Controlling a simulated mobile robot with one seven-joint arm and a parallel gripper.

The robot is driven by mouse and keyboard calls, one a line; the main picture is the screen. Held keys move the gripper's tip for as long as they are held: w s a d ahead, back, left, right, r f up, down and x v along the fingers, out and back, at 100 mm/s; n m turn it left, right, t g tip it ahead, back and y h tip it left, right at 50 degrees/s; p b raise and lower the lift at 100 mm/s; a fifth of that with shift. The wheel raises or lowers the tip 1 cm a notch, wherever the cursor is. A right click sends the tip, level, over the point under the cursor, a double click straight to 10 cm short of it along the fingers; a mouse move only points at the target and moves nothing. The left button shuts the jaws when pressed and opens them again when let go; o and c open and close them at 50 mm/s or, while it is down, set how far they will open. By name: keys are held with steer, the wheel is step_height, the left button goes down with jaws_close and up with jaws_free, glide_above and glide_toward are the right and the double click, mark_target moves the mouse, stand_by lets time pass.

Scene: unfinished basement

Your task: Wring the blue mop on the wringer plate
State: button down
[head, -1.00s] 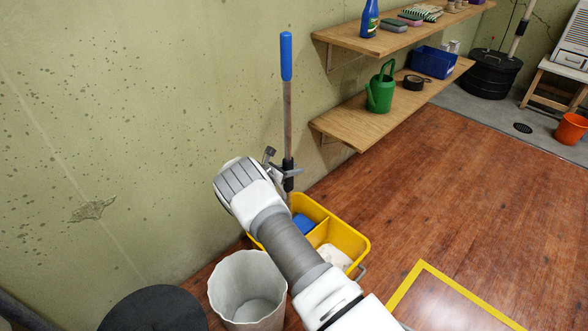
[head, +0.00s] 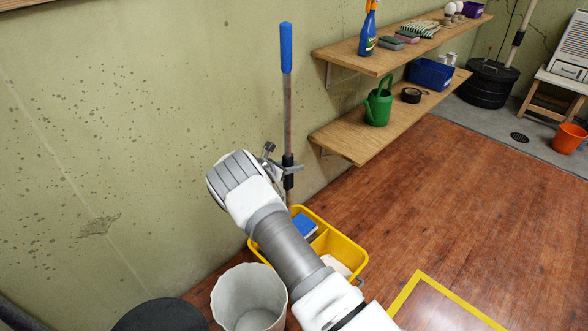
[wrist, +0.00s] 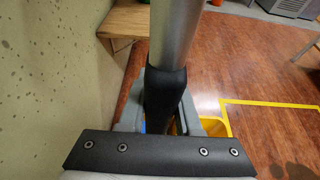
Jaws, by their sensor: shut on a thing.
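The mop handle (head: 287,105), a grey pole with a blue grip (head: 286,48) on top, stands near upright by the wall. My gripper (head: 289,169) is shut on the black collar of the handle; the collar (wrist: 166,95) also fills the space between the fingers in the wrist view. Below is a yellow two-compartment bucket (head: 345,246). A flat blue patch (head: 305,226) shows in its left compartment; I cannot tell whether it is the mop head. A whitish surface (head: 336,264) shows in the right compartment, perhaps the wringer plate. My arm hides part of the bucket.
A pale bin (head: 248,296) stands left of the bucket, with a dark round object (head: 160,312) beside it. Wooden shelves (head: 375,134) stick out from the wall behind. A yellow-marked floor square (head: 440,305) lies right. The wooden floor beyond is open.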

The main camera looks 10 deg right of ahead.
step_height(320, 180, up, 7)
steer(key=p, duration=0.3)
steer(key=shift+f, duration=0.15)
stand_by(0.3)
